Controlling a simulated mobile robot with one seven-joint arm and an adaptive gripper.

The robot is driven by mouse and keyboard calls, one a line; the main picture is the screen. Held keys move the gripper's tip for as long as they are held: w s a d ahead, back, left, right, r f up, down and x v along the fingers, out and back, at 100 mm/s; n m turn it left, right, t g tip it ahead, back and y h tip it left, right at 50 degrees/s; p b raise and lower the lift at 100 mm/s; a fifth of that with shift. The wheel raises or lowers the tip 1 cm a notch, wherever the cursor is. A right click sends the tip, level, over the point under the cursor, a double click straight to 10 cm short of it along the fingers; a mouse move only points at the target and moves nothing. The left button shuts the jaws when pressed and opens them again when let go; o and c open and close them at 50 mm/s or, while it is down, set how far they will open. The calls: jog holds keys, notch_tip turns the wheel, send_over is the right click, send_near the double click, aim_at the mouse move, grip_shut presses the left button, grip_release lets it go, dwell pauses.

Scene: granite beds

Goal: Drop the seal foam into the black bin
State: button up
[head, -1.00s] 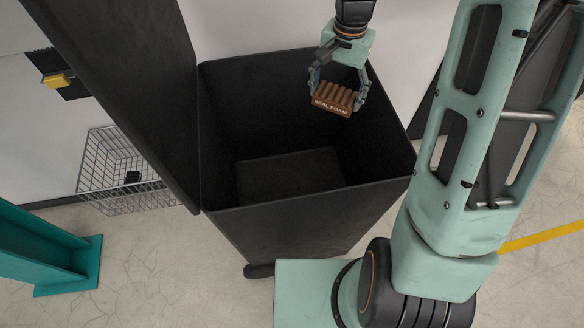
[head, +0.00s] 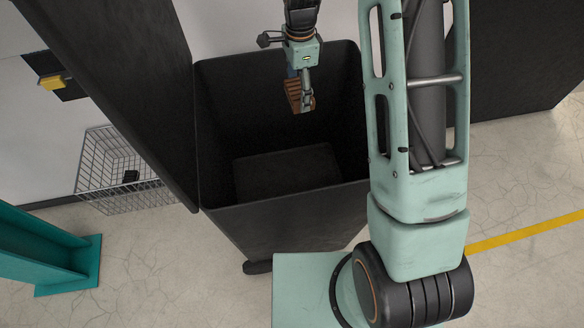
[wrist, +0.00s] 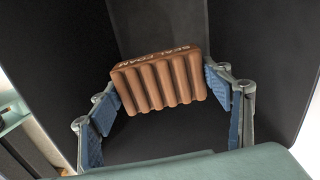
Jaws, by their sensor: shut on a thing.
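The seal foam (head: 293,96) is a brown ribbed block with its name lettered on one side. In the wrist view the seal foam (wrist: 158,84) sits tilted between the blue finger pads. My gripper (head: 304,97) is shut on it, and the pads also show in the wrist view (wrist: 162,105). The black bin (head: 290,210) stands open below, its lid raised at the left. In the head view, the gripper and foam appear over the back part of the bin's opening. The bin's floor shows bare. How far the foam is below the rim I cannot tell.
A wire basket (head: 121,170) with a small dark item hangs by the wall at left. A teal post base (head: 45,250) stands at lower left. A dark panel (head: 520,60) stands at the right. A yellow line (head: 525,231) crosses clear floor.

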notch_tip(320, 180, down, 4)
jog(key=shift+f+b, duration=0.15)
jog(key=shift+b, duration=0.85)
jog(key=o, duration=0.9)
jog(key=shift+o, duration=0.2)
jog(key=shift+r, duration=0.2)
notch_tip(320, 180, up, 11)
jog(key=shift+r, duration=0.4)
